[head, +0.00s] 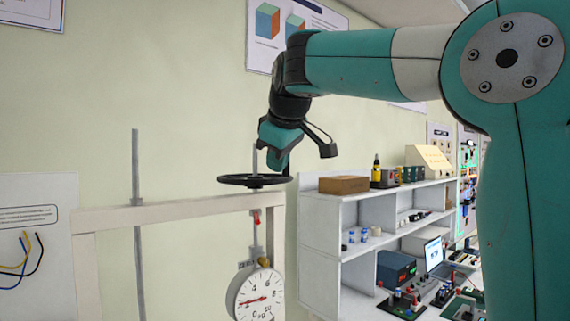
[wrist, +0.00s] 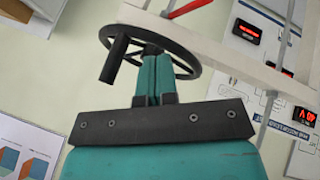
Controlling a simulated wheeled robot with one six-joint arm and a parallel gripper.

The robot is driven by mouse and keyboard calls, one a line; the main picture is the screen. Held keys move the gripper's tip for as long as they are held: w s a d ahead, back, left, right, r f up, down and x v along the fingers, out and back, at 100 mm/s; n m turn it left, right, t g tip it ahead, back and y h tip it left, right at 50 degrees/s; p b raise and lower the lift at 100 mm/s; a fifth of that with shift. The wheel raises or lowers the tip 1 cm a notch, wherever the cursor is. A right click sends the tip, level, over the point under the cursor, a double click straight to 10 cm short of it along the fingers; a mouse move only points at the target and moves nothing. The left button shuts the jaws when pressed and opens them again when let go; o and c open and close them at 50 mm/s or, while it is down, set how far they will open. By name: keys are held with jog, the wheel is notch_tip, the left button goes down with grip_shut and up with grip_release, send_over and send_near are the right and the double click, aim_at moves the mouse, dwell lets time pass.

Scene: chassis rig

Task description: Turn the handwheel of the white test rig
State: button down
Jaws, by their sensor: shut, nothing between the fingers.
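The white test rig (head: 200,211) is a pale frame with a black handwheel (head: 240,181) lying flat above its top beam. My gripper (head: 285,168) points down at the right side of the wheel. In the wrist view my gripper's two teal fingers (wrist: 153,72) are together with nothing between them. Their tips overlap the wheel rim (wrist: 190,50) in the picture, and the wheel's dark upright handle (wrist: 117,60) stands just left of them. I cannot tell whether the fingers touch the rim or handle. A round dial gauge (head: 258,294) hangs below the wheel.
A threaded rod (head: 136,180) rises left of the wheel. A white shelf unit (head: 345,215) with a brown box (head: 343,185), bottles and instruments stands to the right. The wall (head: 150,80) lies behind the rig. Air above the wheel's left side is clear.

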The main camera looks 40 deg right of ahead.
aim_at(280, 177)
jog(key=shift+w+d+r+p, duration=0.1)
jog(key=shift+w+d+p, duration=0.3)
jog(key=shift+d, duration=0.4)
jog(key=shift+w+d+r+p, duration=0.1)
jog(key=shift+w+d+p, duration=0.15)
jog(key=shift+w+d, duration=0.4)
jog(key=shift+s+d, duration=0.15)
jog(key=shift+w+d, duration=0.25)
jog(key=shift+d, duration=0.45)
